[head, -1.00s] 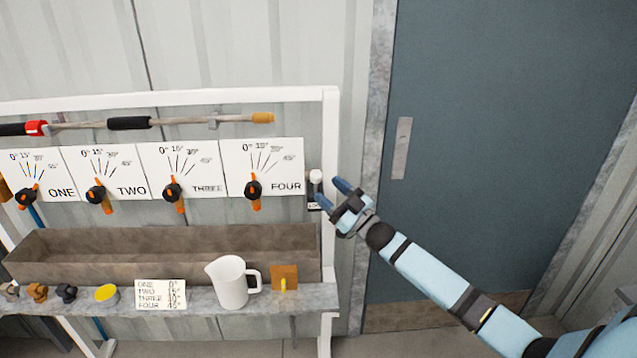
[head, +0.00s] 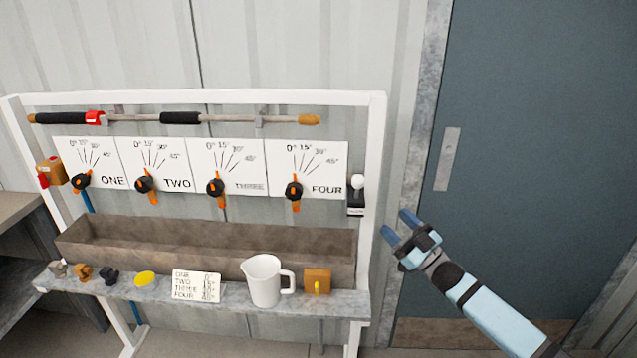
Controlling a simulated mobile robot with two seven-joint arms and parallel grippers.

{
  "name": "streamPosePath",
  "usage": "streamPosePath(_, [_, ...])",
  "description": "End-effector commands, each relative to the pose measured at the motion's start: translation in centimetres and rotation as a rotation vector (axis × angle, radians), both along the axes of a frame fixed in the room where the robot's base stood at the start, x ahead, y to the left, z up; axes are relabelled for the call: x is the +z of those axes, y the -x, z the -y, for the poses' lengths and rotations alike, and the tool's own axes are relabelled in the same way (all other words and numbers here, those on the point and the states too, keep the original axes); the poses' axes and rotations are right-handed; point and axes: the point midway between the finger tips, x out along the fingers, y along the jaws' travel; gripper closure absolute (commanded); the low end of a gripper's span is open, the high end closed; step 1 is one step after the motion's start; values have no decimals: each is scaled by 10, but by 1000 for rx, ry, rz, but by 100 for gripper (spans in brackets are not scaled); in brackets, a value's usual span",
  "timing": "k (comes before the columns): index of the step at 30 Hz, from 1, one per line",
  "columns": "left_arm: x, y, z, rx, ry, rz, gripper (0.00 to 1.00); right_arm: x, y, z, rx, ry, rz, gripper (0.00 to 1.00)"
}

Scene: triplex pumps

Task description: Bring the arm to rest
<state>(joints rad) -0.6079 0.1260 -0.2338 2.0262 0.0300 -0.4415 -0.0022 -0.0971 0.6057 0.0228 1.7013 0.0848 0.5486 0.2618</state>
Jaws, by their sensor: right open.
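My right gripper (head: 396,229) is in the head view, right of the white frame and in front of the wall beside the blue-grey door. Its two blue fingers are apart and nothing is between them. My right arm (head: 490,308) comes in from the lower right. The gripper is apart from the white-knobbed switch (head: 357,183) on the frame's right post, which lies up and to the left of it. My left gripper is not in view.
The white frame (head: 376,150) carries the dial panels ONE to FOUR (head: 325,175) and a trough (head: 200,250). A shelf (head: 340,302) holds a white jug (head: 263,285), an orange block (head: 317,275) and a card (head: 196,287). The door (head: 540,150) stands at right.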

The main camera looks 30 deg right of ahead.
Motion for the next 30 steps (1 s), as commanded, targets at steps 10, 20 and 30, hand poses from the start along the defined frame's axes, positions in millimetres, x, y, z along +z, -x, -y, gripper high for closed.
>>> streamPosePath(10, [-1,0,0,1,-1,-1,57,-56,18,-39,-30,-30,-161,43])
streamPosePath(20, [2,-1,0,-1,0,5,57,-205,133,-181,-92,-71,-754,43])
streamPosePath(30, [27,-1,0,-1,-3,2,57,-227,240,-276,-71,-55,-1161,43])
